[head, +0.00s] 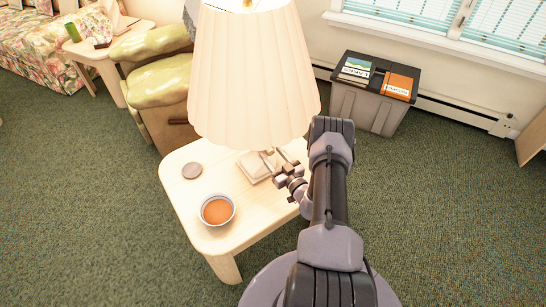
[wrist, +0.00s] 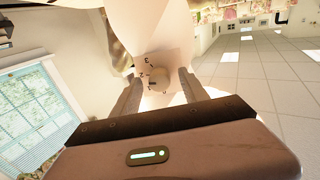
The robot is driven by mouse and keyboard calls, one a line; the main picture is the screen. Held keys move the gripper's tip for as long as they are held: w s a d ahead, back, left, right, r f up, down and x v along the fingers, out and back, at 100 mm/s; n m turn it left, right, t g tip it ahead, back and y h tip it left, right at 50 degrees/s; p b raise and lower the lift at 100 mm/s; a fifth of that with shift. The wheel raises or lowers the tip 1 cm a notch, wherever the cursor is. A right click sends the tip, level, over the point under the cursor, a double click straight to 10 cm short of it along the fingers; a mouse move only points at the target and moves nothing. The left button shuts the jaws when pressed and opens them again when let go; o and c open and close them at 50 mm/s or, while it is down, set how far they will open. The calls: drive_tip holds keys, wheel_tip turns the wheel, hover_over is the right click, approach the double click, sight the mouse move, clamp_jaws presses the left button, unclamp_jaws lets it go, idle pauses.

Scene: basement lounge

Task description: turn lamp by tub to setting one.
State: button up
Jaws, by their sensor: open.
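The lamp has a large cream pleated shade (head: 250,75) and a pale square base (head: 254,167). It stands on a light wooden side table (head: 182,222). In the wrist view, a round pale knob (wrist: 160,78) shows between my fingers, with small digits including 3 and 2 around it. Which digit it points to is too small to tell. My gripper (head: 287,173) is open at the lamp's right side below the shade. In the wrist view its fingertips (wrist: 160,74) stand on either side of the knob; contact is unclear. The grey tub (head: 366,108) stands behind, to the right.
A bowl of orange contents (head: 217,210) and a round coaster (head: 192,170) are on the table. Books (head: 398,86) lie on the tub lid. A green-cushioned armchair (head: 160,88) stands behind the table at left. Green carpet is clear at front left and right.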

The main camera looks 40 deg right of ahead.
clamp_jaws()
drive_tip(key=shift+n, duration=0.3)
drive_tip(key=n+b, duration=0.1)
drive_tip(key=n, duration=0.2)
drive_tip(key=shift+f+n+b, duration=0.1)
drive_tip(key=shift+n+b, duration=0.2)
drive_tip(key=shift+n, duration=0.1)
drive_tip(key=n+b, duration=0.1)
drive_tip(key=n, duration=0.4)
drive_tip(key=shift+n, duration=0.4)
unclamp_jaws()
drive_tip(key=shift+s, duration=0.1)
